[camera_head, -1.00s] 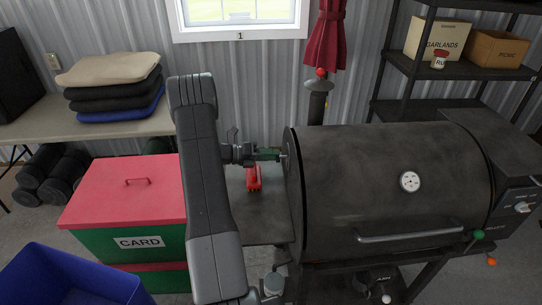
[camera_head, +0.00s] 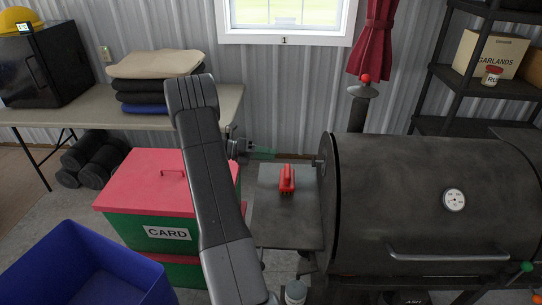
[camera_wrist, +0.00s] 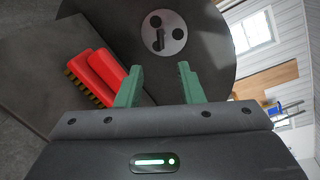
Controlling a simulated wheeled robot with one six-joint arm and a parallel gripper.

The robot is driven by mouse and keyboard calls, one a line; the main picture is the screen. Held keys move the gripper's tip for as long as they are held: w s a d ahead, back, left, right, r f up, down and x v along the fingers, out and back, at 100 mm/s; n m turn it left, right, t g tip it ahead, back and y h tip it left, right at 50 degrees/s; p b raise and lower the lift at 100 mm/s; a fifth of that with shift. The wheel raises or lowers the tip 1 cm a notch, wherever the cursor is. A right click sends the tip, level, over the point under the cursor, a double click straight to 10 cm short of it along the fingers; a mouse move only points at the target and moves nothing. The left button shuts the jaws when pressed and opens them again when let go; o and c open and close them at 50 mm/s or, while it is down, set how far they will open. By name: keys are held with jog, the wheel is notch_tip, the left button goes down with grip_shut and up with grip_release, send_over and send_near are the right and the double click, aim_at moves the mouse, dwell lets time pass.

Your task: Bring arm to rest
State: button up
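My gripper (camera_head: 268,153) is raised at the end of my arm, left of the smoker grill and above its side shelf in the head view. Its two green fingers stand apart with nothing between them in the wrist view (camera_wrist: 158,84). A red brush (camera_head: 287,179) lies on the grill's side shelf (camera_head: 280,225), apart from the gripper. In the wrist view the brush (camera_wrist: 100,75) shows beyond and left of the fingers, with tan bristles. The round end of the grill (camera_wrist: 215,25) is straight beyond the fingers.
The black grill (camera_head: 400,190) fills the right side. A red-lidded green box (camera_head: 145,195) marked CARD and a blue bin (camera_head: 85,270) stand at left. Behind them is a table (camera_head: 60,110) with folded cloths (camera_head: 155,75) and a black cabinet (camera_head: 45,70). Shelving (camera_head: 435,125) stands at back right.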

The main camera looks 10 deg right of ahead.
jog(key=p+x, duration=0.2)
jog(key=x, duration=1.2)
jog(key=shift+p, duration=0.4)
jog(key=shift+a+r, duration=0.1)
jog(key=shift+a, duration=0.1)
